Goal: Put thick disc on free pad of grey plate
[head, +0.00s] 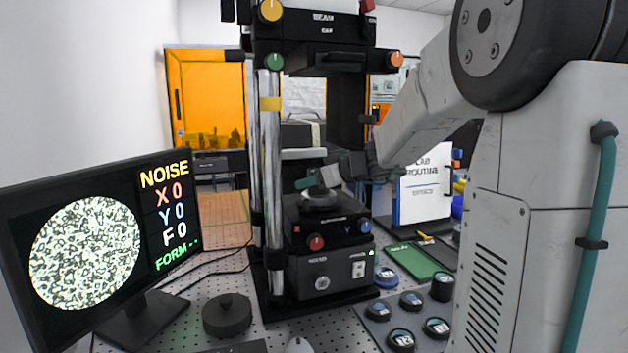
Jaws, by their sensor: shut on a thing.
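My gripper (319,181) is at the stage of the black interferometer, low between its columns. Its fingers, one with a teal tip, are shut on a grey round disc (320,198), which is small and partly hidden in this view. The disc is at the top of the stage; I cannot tell whether it rests there or is just clear of it. The grey plate (384,328) lies on the bench at the lower right and bears several dark round pieces, one taller than the others (441,288). My arm hides part of its right side, and I cannot make out a free pad.
The interferometer stage (318,240) has red and blue knobs. A monitor (100,245) stands at left, with a dark round knobbed piece (227,314) on the bench beside it. A blue-rimmed disc (385,278) and a green mat (414,260) lie behind the plate. A white sign (425,190) stands farther back.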

